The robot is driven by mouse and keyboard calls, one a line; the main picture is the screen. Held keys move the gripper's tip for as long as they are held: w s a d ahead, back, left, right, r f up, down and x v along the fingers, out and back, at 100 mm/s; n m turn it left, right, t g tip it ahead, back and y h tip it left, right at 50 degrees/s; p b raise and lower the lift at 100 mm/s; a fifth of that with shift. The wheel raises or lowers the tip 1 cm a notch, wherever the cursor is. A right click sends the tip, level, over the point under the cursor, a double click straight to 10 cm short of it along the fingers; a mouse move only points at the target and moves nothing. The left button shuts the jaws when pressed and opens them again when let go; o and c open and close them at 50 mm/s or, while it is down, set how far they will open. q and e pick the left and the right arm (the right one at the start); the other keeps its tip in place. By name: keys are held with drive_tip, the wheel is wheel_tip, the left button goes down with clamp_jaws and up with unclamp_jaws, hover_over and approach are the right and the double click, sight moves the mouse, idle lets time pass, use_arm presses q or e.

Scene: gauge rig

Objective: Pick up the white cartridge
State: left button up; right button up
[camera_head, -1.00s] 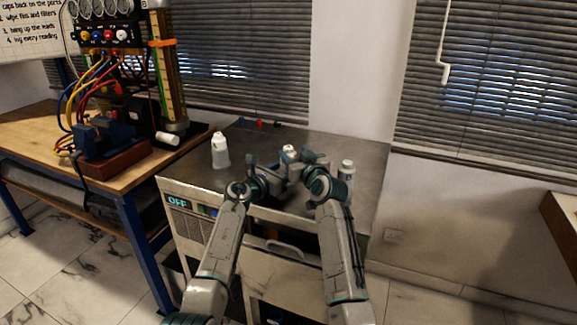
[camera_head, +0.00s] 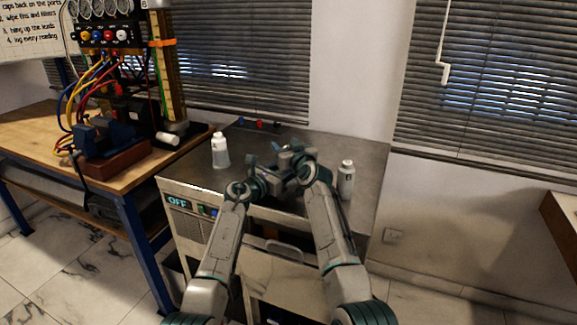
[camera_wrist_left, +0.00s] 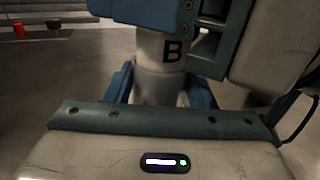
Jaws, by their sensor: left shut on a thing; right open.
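A white cylinder marked with a black B, which I take to be the white cartridge (camera_wrist_left: 161,75), stands between the blue fingers of my left gripper (camera_wrist_left: 160,92). The left gripper is shut on it. In the head view the left gripper (camera_head: 268,180) is over the middle of the metal cart top, and the cartridge is hidden there. My right gripper (camera_head: 277,156) is open and reaches in from the right, just above the left one. In the left wrist view its blue and grey parts cover the cartridge's upper end; I cannot tell whether it touches.
A white bottle (camera_head: 220,151) stands left on the cart top (camera_head: 345,147), and a white capped container (camera_head: 346,180) stands right, close to my right arm. Small coloured pieces (camera_head: 259,124) lie at the back. A wooden bench (camera_head: 35,130) with a cabled rig adjoins at left.

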clamp_jaws()
drive_tip(key=shift+r, duration=0.1)
wheel_tip(320, 180, up, 10)
idle(0.5)
use_arm(q)
drive_tip(key=o, duration=1)
drive_tip(key=shift+s+a, duration=0.1)
